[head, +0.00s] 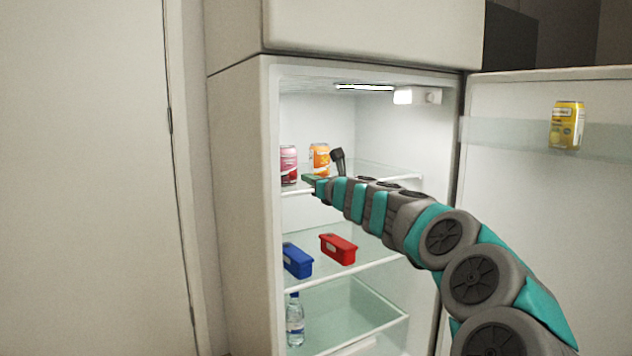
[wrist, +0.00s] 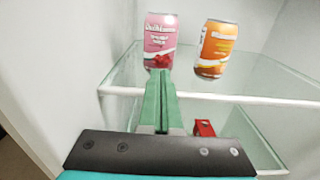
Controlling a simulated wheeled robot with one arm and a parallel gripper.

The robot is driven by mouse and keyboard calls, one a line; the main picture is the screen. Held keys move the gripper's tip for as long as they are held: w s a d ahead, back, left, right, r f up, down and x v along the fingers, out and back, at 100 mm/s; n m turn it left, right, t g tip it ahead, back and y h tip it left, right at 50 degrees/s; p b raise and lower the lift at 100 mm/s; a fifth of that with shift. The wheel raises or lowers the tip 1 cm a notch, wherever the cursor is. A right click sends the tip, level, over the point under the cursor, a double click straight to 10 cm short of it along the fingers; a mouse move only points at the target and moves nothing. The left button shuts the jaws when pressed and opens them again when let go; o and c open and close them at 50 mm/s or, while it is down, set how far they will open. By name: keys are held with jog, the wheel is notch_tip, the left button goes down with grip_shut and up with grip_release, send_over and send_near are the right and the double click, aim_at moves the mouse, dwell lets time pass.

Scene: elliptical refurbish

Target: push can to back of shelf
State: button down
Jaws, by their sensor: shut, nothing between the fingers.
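A pink can (head: 289,165) stands upright on the top glass shelf (head: 375,172) of the open fridge, at the left. An orange can (head: 320,158) stands to its right. In the wrist view the pink can (wrist: 160,40) is straight ahead of my gripper (wrist: 163,75), and the orange can (wrist: 214,48) is to the right, looking tilted. My gripper (head: 308,180) is shut and empty, at the shelf's front edge. Its tips overlap the bottom of the pink can in the wrist view; I cannot tell whether they touch it.
A blue container (head: 297,261) and a red container (head: 338,249) sit on the shelf below. A water bottle (head: 295,320) stands lower down. A yellow can (head: 567,125) is in the open door at right. The fridge's left wall is close to the pink can.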

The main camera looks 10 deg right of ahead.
aim_at(291, 171)
jog(key=p+x, duration=0.1)
jog(key=x, duration=0.6)
jog(key=shift+w, duration=0.15)
jog(key=shift+w+a, duration=0.1)
dwell(0.3)
